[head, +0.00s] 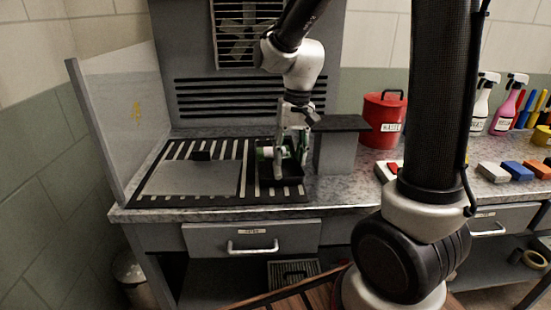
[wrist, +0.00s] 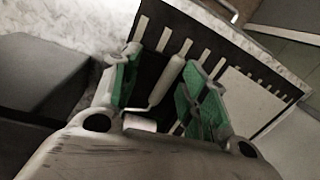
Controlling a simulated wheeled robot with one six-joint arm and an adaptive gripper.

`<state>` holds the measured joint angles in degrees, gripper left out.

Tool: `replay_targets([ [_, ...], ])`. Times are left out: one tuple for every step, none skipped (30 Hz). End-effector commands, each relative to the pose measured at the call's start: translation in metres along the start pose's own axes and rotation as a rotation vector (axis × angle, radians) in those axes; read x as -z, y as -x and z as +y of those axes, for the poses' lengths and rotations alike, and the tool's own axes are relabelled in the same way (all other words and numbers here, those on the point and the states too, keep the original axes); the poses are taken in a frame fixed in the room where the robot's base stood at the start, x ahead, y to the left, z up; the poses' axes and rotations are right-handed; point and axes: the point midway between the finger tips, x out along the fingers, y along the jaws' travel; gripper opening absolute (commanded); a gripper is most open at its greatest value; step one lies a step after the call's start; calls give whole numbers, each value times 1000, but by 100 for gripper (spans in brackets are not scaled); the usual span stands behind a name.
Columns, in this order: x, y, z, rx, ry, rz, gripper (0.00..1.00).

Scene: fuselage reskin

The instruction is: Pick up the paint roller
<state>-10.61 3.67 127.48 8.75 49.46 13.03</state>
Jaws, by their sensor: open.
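The paint roller (wrist: 164,84) shows in the wrist view as a pale bar and bent wire, with a white cylinder (wrist: 140,123) at the near end, partly hidden by my gripper. My gripper (wrist: 160,68) is open, with its green-padded fingers on either side of the roller. I see a gap between the bar and the pads. In the head view, my gripper (head: 281,158) points down over a small black tray (head: 281,183) on the bench. The roller is mostly hidden there behind the fingers.
A slatted black grate with a grey plate (head: 190,178) lies left of the tray. A clear side panel (head: 125,115) stands at the far left. A grey block with a dark top (head: 340,150) stands close right of my gripper. A red waste can (head: 383,120) is behind it.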

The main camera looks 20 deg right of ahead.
Motion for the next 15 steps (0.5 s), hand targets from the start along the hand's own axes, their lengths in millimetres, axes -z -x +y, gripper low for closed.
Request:
replay_targets([
  [18, 0, -9, 21, -58, 22, 44],
  [25, 6, -14, 41, -96, 50, 44],
  [28, 8, -17, 52, -132, 62, 44],
  [28, 6, -17, 55, -150, 64, 44],
  [28, 4, -17, 55, -161, 65, 44],
  [28, 0, -17, 54, -168, 63, 44],
  [28, -3, -17, 54, -171, 61, 44],
  [28, -7, -17, 54, -171, 61, 44],
  [28, -11, -17, 54, -170, 62, 44],
  [28, -15, -17, 54, -170, 61, 44],
  [29, -19, -18, 54, -169, 62, 44],
  [29, -24, -18, 53, -169, 62, 44],
  [29, -28, -18, 53, -169, 61, 44],
  [29, -32, -18, 53, -169, 62, 44],
  [29, -39, -18, 52, -169, 60, 44],
])
